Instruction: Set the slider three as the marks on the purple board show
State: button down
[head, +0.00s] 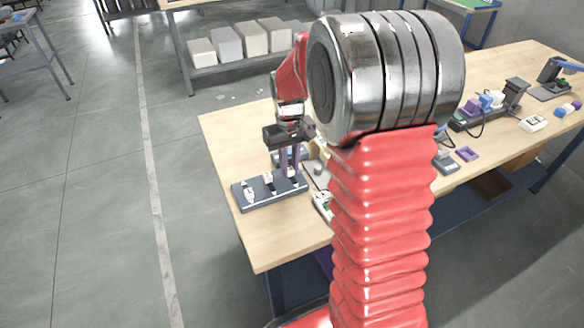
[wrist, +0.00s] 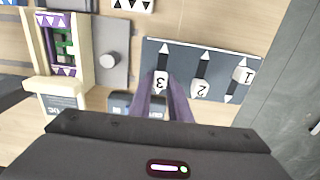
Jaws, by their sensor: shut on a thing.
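The dark blue-grey slider panel (head: 262,203) lies near the table's left end. It also shows in the wrist view (wrist: 222,62), with sliders numbered 3, 2 and 1 from left to right. My gripper (head: 290,172) points down at the panel. Its purple fingers are closed around the white knob of slider three (wrist: 162,80), partly hiding it and its track. Slider two (wrist: 200,88) stands near the lower end of its track. Slider one (wrist: 242,75) stands around the middle. I cannot pick out the purple board with certainty.
In the wrist view, a cream frame (wrist: 83,58) with purple and green parts and a grey plate with a round knob (wrist: 108,60) lie left of the panel. Several devices stand along the table's right part. Bare wood (head: 268,245) lies in front of the panel.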

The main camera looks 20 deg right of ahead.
jog(key=shift+w, duration=0.4)
jog(key=c, duration=1.6)
grip_release()
jog(key=shift+c, duration=0.2)
notch_tip(320, 180, up, 14)
jog(key=shift+f, duration=0.15)
